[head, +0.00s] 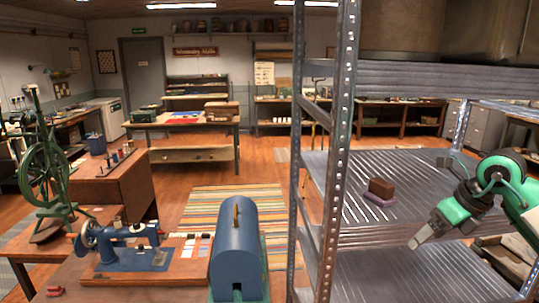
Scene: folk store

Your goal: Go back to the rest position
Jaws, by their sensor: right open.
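My right gripper (419,241) is at the right of the head view, on a green arm that comes in from the right edge. It is open, with nothing seen between its fingers, and it is in front of or over the metal shelf (336,196). A small brown block (382,187) on a greyish-purple base (379,199) sits on that shelf, to the left of the gripper and apart from it. My left gripper is not in the head view.
A metal shelf post (337,150) stands upright left of the gripper. A sewing machine (130,245) and a blue rounded case (236,250) stand on the table at the front left. A spinning wheel (42,170) is at far left. A striped rug (230,205) lies on open floor.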

